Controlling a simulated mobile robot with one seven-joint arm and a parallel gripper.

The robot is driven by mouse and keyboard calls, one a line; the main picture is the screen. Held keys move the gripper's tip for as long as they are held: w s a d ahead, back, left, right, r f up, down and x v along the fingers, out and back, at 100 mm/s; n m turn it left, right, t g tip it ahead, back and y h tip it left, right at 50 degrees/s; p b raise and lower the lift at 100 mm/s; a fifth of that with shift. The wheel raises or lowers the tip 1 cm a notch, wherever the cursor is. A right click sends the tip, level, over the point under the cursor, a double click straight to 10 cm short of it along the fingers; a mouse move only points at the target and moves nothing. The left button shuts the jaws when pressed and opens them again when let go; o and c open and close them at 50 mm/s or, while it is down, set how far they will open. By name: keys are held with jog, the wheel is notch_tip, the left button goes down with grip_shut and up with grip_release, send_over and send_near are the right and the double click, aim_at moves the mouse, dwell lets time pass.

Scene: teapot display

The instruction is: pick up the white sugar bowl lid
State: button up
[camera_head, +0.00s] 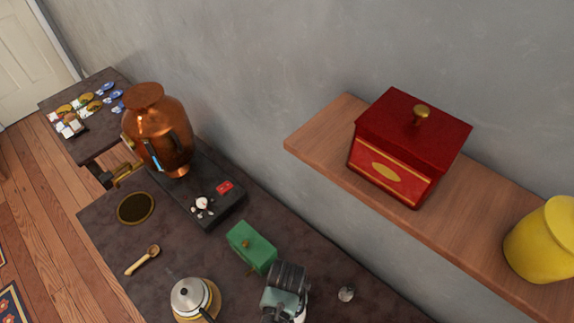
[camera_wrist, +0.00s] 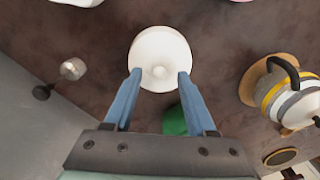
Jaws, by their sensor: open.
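The white sugar bowl lid (camera_wrist: 161,48) is round with a small knob at its centre, seen from above in the wrist view. My gripper (camera_wrist: 159,74) is open, with its two blue fingers at the left and right of the lid's near half. The fingertips overlap the lid's edges in the picture; I cannot tell if they touch it or how high they are. Whatever is under the lid is hidden. In the head view my gripper stands over the counter at the bottom, and the lid is mostly hidden by it.
A green box (camera_head: 252,247) is close to my gripper. A white and yellow kettle (camera_head: 193,298) stands to its left, a small metallic object (camera_head: 346,294) to its right. A shelf (camera_head: 320,133) with a red box (camera_head: 411,147) and yellow canister (camera_head: 543,243) juts from the wall.

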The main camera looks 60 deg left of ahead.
jog(key=shift+f, duration=0.65)
jog(key=shift+c, duration=0.3)
grip_shut()
